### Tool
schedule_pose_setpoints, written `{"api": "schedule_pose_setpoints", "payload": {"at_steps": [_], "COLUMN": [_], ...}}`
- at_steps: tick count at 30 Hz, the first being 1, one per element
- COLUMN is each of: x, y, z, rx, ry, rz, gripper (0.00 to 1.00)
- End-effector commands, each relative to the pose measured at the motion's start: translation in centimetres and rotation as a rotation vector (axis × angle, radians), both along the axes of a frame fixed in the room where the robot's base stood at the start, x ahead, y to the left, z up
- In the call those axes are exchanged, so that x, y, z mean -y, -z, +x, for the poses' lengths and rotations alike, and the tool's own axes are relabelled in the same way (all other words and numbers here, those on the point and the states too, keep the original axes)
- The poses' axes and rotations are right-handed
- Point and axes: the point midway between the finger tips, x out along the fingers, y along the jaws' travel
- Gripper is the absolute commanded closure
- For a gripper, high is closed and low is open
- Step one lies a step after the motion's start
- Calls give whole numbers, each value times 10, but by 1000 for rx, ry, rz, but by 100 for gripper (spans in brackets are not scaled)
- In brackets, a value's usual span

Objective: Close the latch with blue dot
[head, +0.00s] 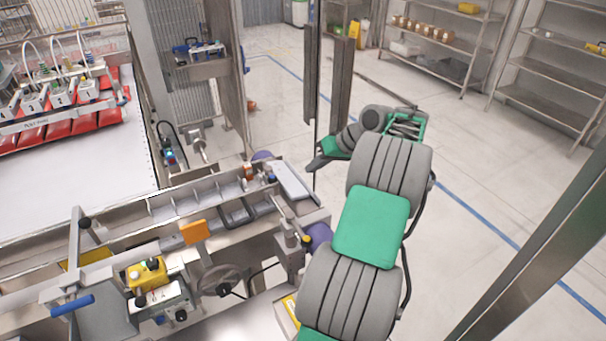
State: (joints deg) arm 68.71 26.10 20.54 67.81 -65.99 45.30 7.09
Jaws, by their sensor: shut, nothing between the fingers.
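My gripper (314,166) is at the end of my arm, in the middle of the view. Its dark fingertips point left and are shut with nothing between them. It is to the right of the machine frame (180,210), apart from it as far as I can see. A small blue spot (271,179) shows at the frame's right end, beside a pale flat plate (291,180). A blue and red fitting (170,157) is on the machine's side further left. I cannot tell which of these is the latch's blue dot, nor the latch's position.
A thin dark upright post (316,90) stands just behind my gripper. A lever with a blue handle (73,305), a yellow box (146,273) and a handwheel (221,280) are at lower left. Shelves (545,90) stand at upper right. The floor on the right is clear.

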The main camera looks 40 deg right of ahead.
Motion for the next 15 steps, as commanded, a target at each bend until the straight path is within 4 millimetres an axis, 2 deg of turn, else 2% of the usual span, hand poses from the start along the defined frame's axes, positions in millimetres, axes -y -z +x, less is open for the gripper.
{"api": "schedule_pose_setpoints", "payload": {"at_steps": [3, 6, 15], "x": [5, 6, 6], "y": [-16, -23, -25], "z": [-14, -19, -21], "rx": [0, -1, -1], "ry": [4, 1, 3], "rz": [0, 0, 1], "gripper": [100, 100, 100]}}
